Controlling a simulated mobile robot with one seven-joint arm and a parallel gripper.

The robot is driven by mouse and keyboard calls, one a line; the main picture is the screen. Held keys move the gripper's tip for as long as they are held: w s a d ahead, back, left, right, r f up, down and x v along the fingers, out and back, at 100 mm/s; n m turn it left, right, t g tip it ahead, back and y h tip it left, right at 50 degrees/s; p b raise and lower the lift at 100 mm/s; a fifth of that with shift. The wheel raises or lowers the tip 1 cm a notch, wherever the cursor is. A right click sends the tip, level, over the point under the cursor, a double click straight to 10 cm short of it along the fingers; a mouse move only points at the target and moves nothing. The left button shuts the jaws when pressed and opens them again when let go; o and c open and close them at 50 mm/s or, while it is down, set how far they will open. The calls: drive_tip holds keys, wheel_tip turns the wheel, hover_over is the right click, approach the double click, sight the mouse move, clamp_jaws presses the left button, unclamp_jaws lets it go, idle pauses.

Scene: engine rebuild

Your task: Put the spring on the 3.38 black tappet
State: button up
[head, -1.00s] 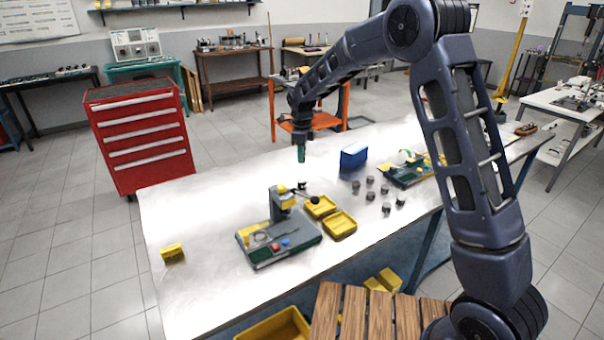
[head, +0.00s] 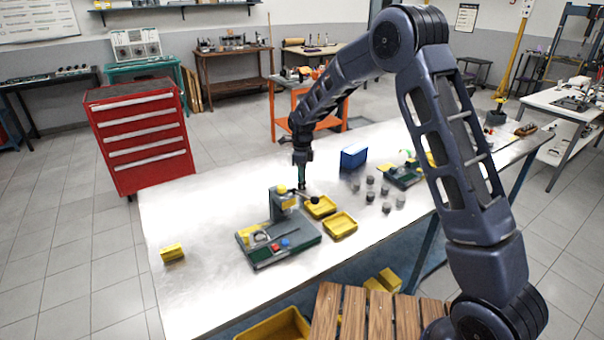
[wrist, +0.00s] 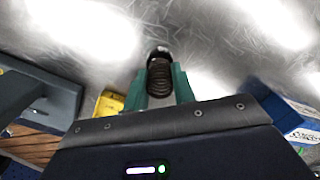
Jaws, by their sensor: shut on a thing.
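My gripper (wrist: 160,84) has green fingers and is shut on a dark coil spring (wrist: 160,76). In the head view my gripper (head: 302,184) points down at the table, just behind the green press. In the wrist view a dark, shiny-topped piece (wrist: 158,51), which looks like the black tappet, shows right at the spring's far end. I cannot tell whether the spring touches it or is seated on it. No size marking is readable. The spring is too small to make out in the head view.
The green press (head: 278,240) stands close in front of my gripper, with yellow trays (head: 340,226) to its right. Several dark cylinders (head: 371,180) stand further right, near a blue box (head: 354,157).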

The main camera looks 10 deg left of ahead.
drive_tip(key=shift+f, duration=0.1)
drive_tip(key=o, duration=1)
drive_tip(key=shift+c, duration=0.2)
